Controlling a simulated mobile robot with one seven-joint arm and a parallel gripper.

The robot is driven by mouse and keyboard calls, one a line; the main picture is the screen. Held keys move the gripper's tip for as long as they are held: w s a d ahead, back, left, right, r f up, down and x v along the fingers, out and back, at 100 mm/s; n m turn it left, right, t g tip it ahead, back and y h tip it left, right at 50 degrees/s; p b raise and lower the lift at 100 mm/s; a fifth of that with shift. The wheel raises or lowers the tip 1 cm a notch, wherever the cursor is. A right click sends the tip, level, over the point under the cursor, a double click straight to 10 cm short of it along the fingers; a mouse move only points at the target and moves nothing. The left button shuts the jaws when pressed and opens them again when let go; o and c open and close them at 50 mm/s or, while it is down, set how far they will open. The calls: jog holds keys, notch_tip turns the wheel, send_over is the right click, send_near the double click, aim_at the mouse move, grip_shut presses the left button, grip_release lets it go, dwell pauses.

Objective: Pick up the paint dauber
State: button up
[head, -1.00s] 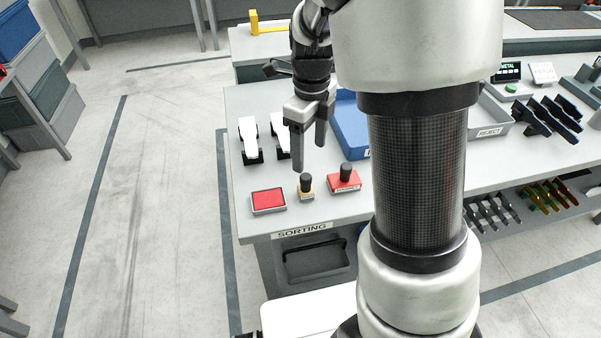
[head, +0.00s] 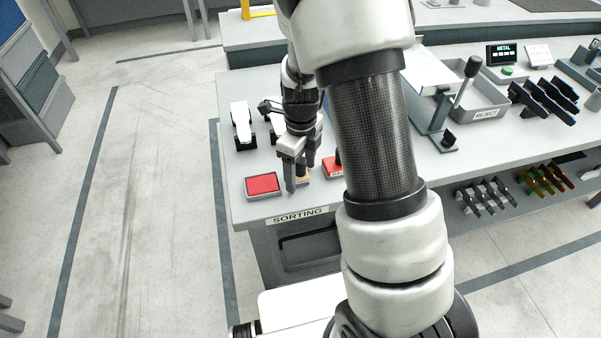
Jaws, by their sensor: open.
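What looks like the paint dauber is a small tan block (head: 303,181) near the front edge of the sorting table. Its dark knob is mostly hidden by my gripper. My gripper (head: 300,176) is open and points down at the block, with one finger on its left and the other behind it to the right. I cannot tell whether the fingers touch it. To its right stands a red stamp (head: 330,168), partly covered by my arm. To its left lies a red ink pad (head: 263,184) in a grey case.
Two white-topped black devices (head: 241,120) stand behind the ink pad. A grey reject tray (head: 486,112) and a lever tool (head: 462,85) are to the right. Several dark clips (head: 545,105) stand further right. The grey tabletop (head: 235,195) is bare left of the pad.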

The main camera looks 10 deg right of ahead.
jog(key=shift+c, duration=0.3)
jog(key=c, duration=1.1)
notch_tip(320, 180, up, 10)
jog(key=shift+f+p, duration=0.1)
jog(key=shift+p, duration=0.7)
